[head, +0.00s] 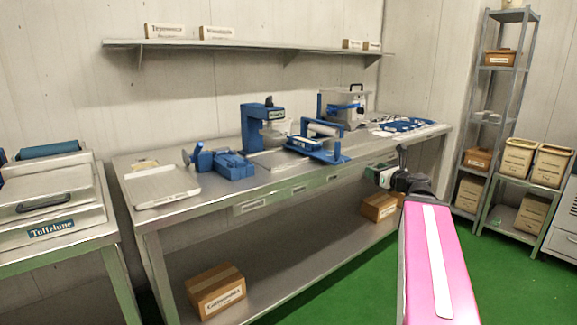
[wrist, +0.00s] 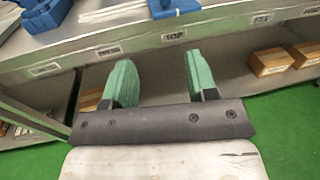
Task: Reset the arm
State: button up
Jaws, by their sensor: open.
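My gripper (wrist: 160,85) is open and empty in the wrist view, its two green fingers wide apart in front of the edge of the steel workbench. In the head view my gripper (head: 376,177) is small and dark, at the end of my pink arm, in front of the bench's right part. Nothing is between the fingers. The steel workbench (head: 215,198) runs along the wall with a lower shelf.
Cardboard boxes (head: 215,290) lie on the lower shelf. A metal rack (head: 487,125) with bins stands at right. The green floor (head: 365,285) has free room.

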jog(key=s+a+f+n+g, duration=0.1)
jog(key=a+f+n+g, duration=0.2)
jog(key=f+n, duration=0.3)
jog(key=s+a+f+n+g+h, duration=0.1)
jog(key=a+f+n+g, duration=0.2)
jog(key=f, duration=0.5)
jog(key=s+a+f+n+g, duration=0.1)
jog(key=a+f+n+g, duration=0.1)
jog(key=a+f+n, duration=0.4)
jog(key=s+f+n+g+h, duration=0.3)
jog(key=s+f+n, duration=0.2)
jog(key=f+n, duration=0.2)
jog(key=s+f+n+g+h, duration=0.4)
jog(key=f+n, duration=0.4)
jog(key=f, duration=0.3)
jog(key=shift+s+g, duration=0.3)
jog(key=shift+s, duration=0.55)
jog(key=shift+c, duration=1)
jog(key=shift+w, duration=0.15)
